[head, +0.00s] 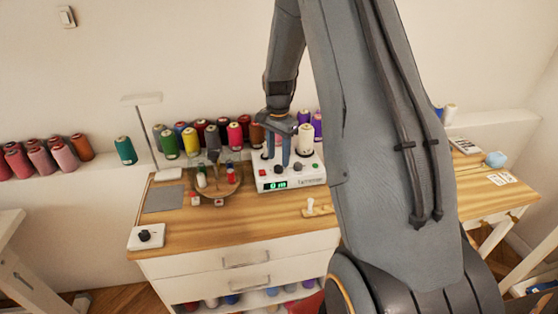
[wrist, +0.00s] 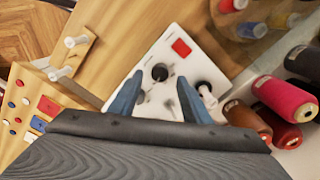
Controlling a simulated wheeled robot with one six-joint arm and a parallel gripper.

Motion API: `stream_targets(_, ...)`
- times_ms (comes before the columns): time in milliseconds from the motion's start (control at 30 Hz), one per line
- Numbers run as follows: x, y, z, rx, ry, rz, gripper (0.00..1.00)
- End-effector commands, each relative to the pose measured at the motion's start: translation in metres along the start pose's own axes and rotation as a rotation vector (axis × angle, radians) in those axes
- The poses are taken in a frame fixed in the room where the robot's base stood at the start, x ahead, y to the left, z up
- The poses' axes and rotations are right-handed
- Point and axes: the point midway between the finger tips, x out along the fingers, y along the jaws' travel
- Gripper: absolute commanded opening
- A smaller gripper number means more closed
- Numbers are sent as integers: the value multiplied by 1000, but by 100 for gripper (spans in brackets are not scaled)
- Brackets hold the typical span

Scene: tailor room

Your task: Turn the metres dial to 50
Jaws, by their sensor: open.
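The white winding machine (head: 310,178) stands on the wooden table, with a green display (head: 275,185) on its front that seems to read 0 m. In the wrist view its white top (wrist: 150,103) shows a black dial (wrist: 160,72), a second black round part (wrist: 203,89) and a red button (wrist: 181,47). I take the first black dial for the metres dial, but its markings are too small to read. My gripper (head: 279,157) points down over the machine, open. In the wrist view its blue fingertips (wrist: 160,77) are on either side of the dial; contact cannot be told.
A wooden holder with white pegs (wrist: 72,53) lies nearby.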

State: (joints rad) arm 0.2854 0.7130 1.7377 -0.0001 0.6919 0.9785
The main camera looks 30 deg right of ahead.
Motion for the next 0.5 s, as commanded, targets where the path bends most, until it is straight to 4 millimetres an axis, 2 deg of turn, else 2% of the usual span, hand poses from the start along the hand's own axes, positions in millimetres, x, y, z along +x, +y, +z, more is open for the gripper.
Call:
stream_targets(233,28,1,1,-2,-1,1,43)
stream_targets(500,35,0,0,-2,1,-1,43)
